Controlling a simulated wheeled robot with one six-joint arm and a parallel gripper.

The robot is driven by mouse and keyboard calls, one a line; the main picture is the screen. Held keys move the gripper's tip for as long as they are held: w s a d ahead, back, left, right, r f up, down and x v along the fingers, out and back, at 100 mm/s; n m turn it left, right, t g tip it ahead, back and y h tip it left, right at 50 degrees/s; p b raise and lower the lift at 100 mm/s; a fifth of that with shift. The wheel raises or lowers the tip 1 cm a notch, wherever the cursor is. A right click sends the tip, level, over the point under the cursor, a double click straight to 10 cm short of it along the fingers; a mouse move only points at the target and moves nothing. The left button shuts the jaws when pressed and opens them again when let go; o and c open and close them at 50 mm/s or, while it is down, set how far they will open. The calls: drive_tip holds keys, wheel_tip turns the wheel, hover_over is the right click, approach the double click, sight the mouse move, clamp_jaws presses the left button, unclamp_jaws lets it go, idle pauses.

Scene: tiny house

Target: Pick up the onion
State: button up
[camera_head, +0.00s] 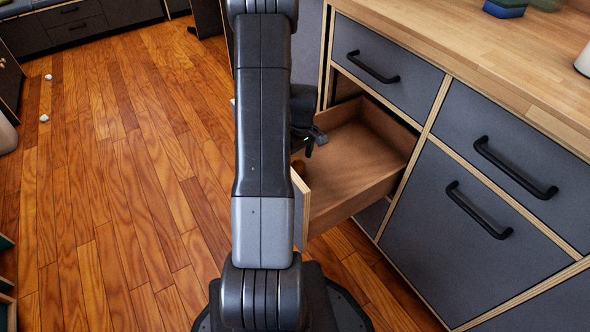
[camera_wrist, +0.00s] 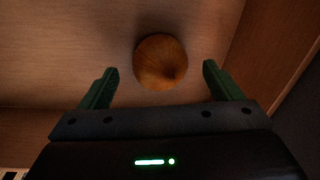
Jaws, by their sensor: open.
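The onion (camera_wrist: 161,61) is round and orange-brown. In the wrist view it lies on the wooden floor of the open drawer. My gripper (camera_wrist: 160,80) is open, with one green finger to the left of the onion and one to its right, both apart from it. In the head view my gripper (camera_head: 308,143) shows only in part at the open drawer (camera_head: 362,165). My arm hides much of that view, and only a small orange-brown patch shows beside it inside the drawer, which may be the onion.
The drawer's side wall (camera_wrist: 262,50) stands to the right in the wrist view. Grey cabinets with black handles (camera_head: 480,215) and a wooden countertop (camera_head: 480,45) border the drawer. The wooden floor (camera_head: 120,180) on the left is mostly clear, with small white things (camera_head: 44,118) far off.

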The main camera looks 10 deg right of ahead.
drive_tip(key=f, duration=0.3)
drive_tip(key=shift+s+a+f+b, duration=0.1)
drive_tip(key=shift+s+b, duration=0.1)
drive_tip(key=shift+b, duration=0.15)
drive_tip(key=c, duration=1.1)
drive_tip(key=shift+c, duration=0.2)
